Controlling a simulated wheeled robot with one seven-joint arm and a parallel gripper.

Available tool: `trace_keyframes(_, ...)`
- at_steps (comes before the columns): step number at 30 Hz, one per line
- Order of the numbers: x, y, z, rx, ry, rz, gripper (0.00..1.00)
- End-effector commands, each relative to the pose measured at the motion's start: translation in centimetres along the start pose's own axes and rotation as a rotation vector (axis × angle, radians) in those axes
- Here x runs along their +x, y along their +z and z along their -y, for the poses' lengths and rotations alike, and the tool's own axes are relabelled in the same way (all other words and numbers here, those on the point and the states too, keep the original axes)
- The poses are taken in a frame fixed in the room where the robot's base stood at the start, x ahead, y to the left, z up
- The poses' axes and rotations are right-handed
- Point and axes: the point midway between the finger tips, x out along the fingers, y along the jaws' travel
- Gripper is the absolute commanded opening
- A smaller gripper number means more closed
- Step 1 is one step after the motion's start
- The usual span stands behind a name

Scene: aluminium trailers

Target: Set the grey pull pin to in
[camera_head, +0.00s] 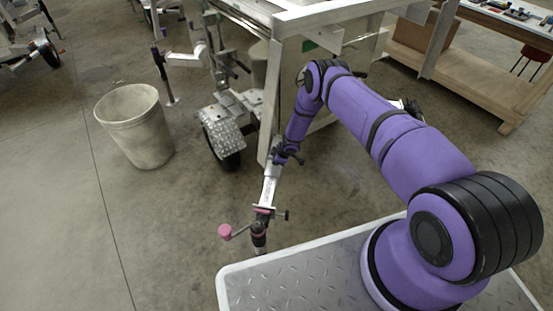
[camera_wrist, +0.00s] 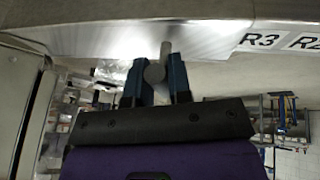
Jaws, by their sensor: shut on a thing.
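The grey pull pin (camera_wrist: 154,74) shows in the wrist view as a short rounded grey piece between my fingers, with a thin stem reaching up against a pale metal beam (camera_wrist: 130,42). My gripper (camera_wrist: 157,66) is shut on it, one dark blue finger on each side. In the head view my gripper (camera_head: 281,157) is at the end of my purple arm, beside the trailer's tongue (camera_head: 269,188). The pin cannot be made out there. How far the pin sits in its hole cannot be told.
The tongue ends in a jack with a pink-handled crank (camera_head: 225,231), close to a white-edged tread plate (camera_head: 300,282). The trailer's wheel and fender (camera_head: 222,128) stand behind it. A pale bin (camera_head: 137,126) stands at left. A wooden bench (camera_head: 480,80) is at back right.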

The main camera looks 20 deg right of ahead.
Motion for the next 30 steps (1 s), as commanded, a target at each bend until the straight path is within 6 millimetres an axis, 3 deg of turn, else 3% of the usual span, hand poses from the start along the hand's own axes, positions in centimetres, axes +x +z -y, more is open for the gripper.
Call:
trace_keyframes(2,0.1,0.2,0.2,0.001,-0.002,0.003,0.0)
trace_keyframes(3,0.1,0.2,0.2,0.001,-0.002,0.003,0.28)
trace_keyframes(5,0.1,0.2,0.2,0.001,-0.002,0.003,0.42)
trace_keyframes(6,0.1,0.1,0.2,0.001,-0.002,0.003,0.44)
trace_keyframes(17,-0.4,0.1,0.1,0.001,-0.002,0.002,0.44)
trace_keyframes(30,-7.2,0.0,0.0,0.0,-0.001,0.002,0.44)
